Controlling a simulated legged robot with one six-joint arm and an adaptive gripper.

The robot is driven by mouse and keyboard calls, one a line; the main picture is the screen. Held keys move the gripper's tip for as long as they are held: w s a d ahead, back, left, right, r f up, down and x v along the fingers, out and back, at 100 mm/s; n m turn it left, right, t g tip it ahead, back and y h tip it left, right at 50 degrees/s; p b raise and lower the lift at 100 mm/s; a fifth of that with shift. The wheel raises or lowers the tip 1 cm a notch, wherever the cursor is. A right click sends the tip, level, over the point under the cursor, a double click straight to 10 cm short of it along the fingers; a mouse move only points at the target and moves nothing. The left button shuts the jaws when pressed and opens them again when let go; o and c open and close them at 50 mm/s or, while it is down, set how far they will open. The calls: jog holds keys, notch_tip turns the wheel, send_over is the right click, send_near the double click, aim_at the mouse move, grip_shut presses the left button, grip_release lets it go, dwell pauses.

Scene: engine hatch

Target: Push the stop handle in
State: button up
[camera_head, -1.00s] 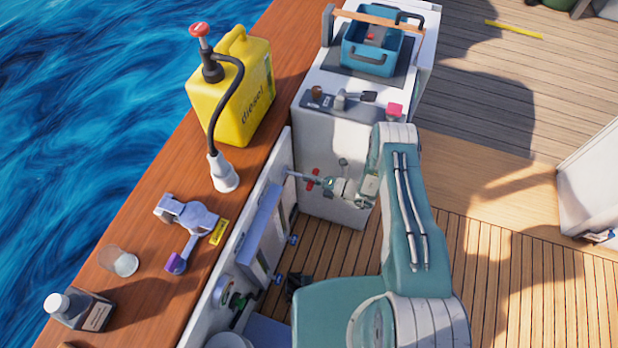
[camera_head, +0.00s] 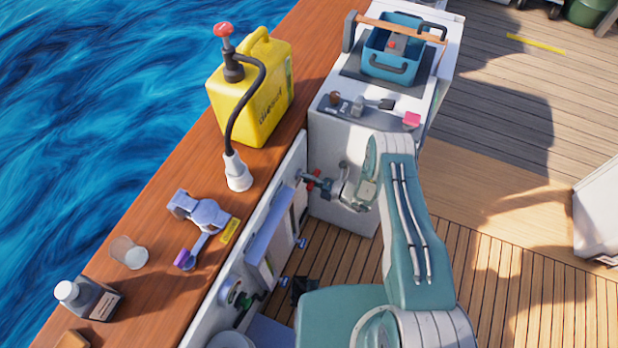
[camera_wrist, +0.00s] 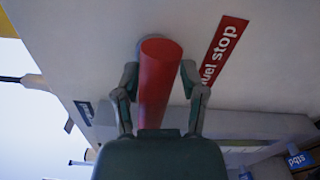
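The stop handle is a red bar. In the head view (camera_head: 312,174) it stands close to the white side panel, on a short length of rod. A red "fuel stop" label (camera_wrist: 222,55) is right of the bar. In the head view my gripper (camera_head: 318,184) is at the handle, partly hidden by my arm.
A white console (camera_head: 340,225) with levers stands just beyond my gripper. The wooden ledge (camera_head: 165,255) at left carries a yellow diesel can (camera_head: 255,105), a grey fitting (camera_head: 205,212), a glass (camera_head: 128,252) and a dark bottle (camera_head: 90,298). The deck at right is mostly clear.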

jog(key=shift+r, duration=0.1)
jog(key=shift+d, duration=0.45)
jog(key=v, duration=1.1)
jog(key=shift+s, duration=0.1)
